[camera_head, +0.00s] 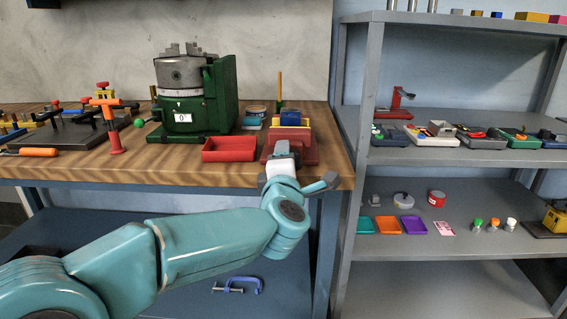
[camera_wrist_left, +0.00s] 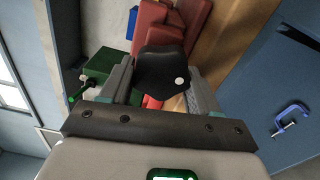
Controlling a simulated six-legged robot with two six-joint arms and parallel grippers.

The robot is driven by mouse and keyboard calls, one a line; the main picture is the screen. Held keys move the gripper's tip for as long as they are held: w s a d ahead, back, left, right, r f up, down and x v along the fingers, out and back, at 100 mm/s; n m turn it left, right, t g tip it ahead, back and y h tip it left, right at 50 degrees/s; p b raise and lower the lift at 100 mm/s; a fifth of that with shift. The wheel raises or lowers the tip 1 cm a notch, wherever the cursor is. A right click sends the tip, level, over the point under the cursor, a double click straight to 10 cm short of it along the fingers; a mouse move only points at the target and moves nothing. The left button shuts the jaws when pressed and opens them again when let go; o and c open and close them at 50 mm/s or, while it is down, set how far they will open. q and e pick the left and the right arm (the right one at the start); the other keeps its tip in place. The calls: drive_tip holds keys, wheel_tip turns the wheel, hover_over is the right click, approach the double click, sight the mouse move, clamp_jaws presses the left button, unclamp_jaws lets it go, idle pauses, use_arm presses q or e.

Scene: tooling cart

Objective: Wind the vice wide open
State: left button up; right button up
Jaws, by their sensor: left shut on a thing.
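The red vice (camera_head: 303,142) sits at the right front edge of the wooden bench, and its red body also shows in the left wrist view (camera_wrist_left: 185,18). A blue part with a little yellow (camera_head: 290,119) shows at the top of the vice; I cannot tell how wide its jaws stand. My left gripper (camera_head: 281,152) is in front of the vice. In the left wrist view its fingers are shut on a black handwheel (camera_wrist_left: 160,70) with a white dot, on the vice's near side. The gripper hides this wheel in the head view. My right gripper is out of view.
A red tray (camera_head: 230,149) lies left of the vice, with a green machine (camera_head: 222,95) behind it. A grey shelf (camera_head: 450,156) with trays and small parts stands close on the right. A blue clamp (camera_head: 240,285) lies on the lower shelf below the bench.

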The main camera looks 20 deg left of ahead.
use_arm(q)
drive_tip(key=shift+d+r, duration=0.25)
drive_tip(key=shift+d, duration=0.05)
